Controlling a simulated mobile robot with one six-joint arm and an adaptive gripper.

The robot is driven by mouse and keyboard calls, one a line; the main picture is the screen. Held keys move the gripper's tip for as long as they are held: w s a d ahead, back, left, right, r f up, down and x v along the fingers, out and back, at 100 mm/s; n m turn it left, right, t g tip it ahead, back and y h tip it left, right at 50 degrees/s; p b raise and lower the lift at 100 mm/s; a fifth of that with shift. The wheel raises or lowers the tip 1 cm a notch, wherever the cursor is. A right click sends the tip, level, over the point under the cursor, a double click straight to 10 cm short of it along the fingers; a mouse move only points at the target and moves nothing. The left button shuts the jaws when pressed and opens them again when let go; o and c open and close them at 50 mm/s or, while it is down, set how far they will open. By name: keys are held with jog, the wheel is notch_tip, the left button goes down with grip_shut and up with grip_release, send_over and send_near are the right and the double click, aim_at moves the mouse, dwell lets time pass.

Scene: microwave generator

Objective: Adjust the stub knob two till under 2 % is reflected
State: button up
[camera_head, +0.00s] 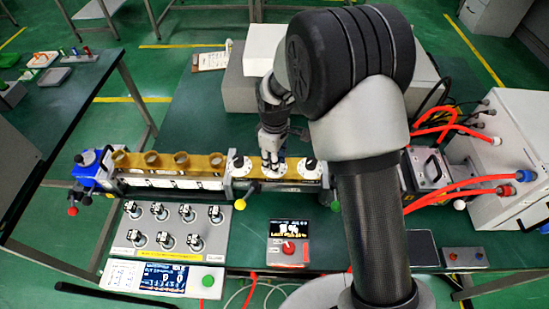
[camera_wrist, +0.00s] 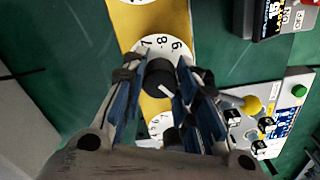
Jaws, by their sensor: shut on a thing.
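The waveguide tuner carries three white dials with black knobs in a row. My gripper (camera_head: 271,152) points down over the middle dial (camera_head: 274,169), the stub knob two. In the wrist view my gripper (camera_wrist: 163,82) has its blue-padded fingers on both sides of the black knob (camera_wrist: 160,77), shut on it. The knob's white pointer line slants toward the lower right. The dial plate (camera_wrist: 161,44) shows the digits 7, 8 and 9 upside down or tilted. A small black display (camera_head: 290,229) with white figures stands in front; I cannot read its value surely.
The left dial (camera_head: 238,166) and the right dial (camera_head: 311,168) flank the middle one closely. A yellow ball knob (camera_head: 240,204) sticks out in front. A grey panel with several switches (camera_head: 165,228) lies at front left. Red hoses (camera_head: 450,192) run at the right.

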jog(key=m+p, duration=0.1)
jog(key=m, duration=0.5)
jog(key=shift+p, duration=0.4)
jog(key=m+p, duration=0.1)
jog(key=m, duration=0.4)
jog(key=shift+m, duration=0.3)
jog(key=o, duration=1)
jog(key=shift+o, duration=0.2)
notch_tip(320, 180, up, 12)
